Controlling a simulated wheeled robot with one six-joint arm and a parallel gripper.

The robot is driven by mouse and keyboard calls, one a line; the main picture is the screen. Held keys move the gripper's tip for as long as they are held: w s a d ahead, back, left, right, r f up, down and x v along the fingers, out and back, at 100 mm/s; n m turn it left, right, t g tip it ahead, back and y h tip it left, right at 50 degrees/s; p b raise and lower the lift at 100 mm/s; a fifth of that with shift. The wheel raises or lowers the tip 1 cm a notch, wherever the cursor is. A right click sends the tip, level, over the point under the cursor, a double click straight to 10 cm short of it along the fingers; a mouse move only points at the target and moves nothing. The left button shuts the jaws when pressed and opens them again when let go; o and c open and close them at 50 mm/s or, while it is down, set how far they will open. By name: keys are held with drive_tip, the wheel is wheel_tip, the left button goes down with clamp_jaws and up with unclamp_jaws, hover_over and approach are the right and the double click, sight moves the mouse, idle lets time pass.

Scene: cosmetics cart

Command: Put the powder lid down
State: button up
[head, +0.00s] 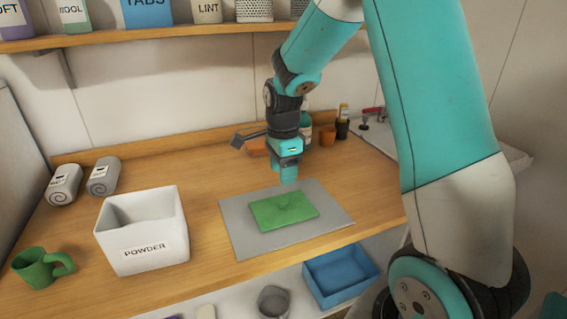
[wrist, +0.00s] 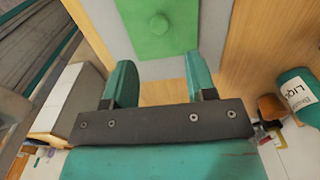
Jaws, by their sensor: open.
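The powder lid (head: 270,217) is a flat green rectangle with a small green knob, lying on a grey mat (head: 245,248) on the wooden counter. In the wrist view the lid (wrist: 135,30) lies beyond my fingertips at the top of the picture. The white box (head: 120,250) labelled POWDER stands to the left, with its top open. My gripper (head: 289,180) is above the far side of the mat, pointing down. In the wrist view its two fingers (wrist: 158,68) are spread apart with nothing between them.
A green mug (head: 35,268) and two rolled grey towels (head: 64,185) are at the left. Bottles (head: 342,122) and an orange pot (head: 327,135) stand behind my gripper. A blue bin (head: 340,275) is on the shelf below. The counter between the towels and mat is clear behind the box.

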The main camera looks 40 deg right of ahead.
drive_tip(key=s+a+r+n+y, duration=0.1)
drive_tip(key=s+a+r+n, duration=0.35)
drive_tip(key=a+n, duration=0.35)
drive_tip(key=s+a+r+n+y, duration=0.1)
drive_tip(key=s+a+r+n, duration=0.3)
drive_tip(key=s+a+n, duration=0.3)
drive_tip(key=s+a+r+n+y, duration=0.1)
drive_tip(key=s+a+n+y, duration=0.1)
drive_tip(key=s+a+n, duration=0.5)
drive_tip(key=s+n, duration=0.3)
drive_tip(key=n, duration=0.3)
drive_tip(key=shift+s+a+r, duration=0.2)
drive_tip(key=shift+s+r, duration=0.1)
drive_tip(key=shift+s, duration=0.1)
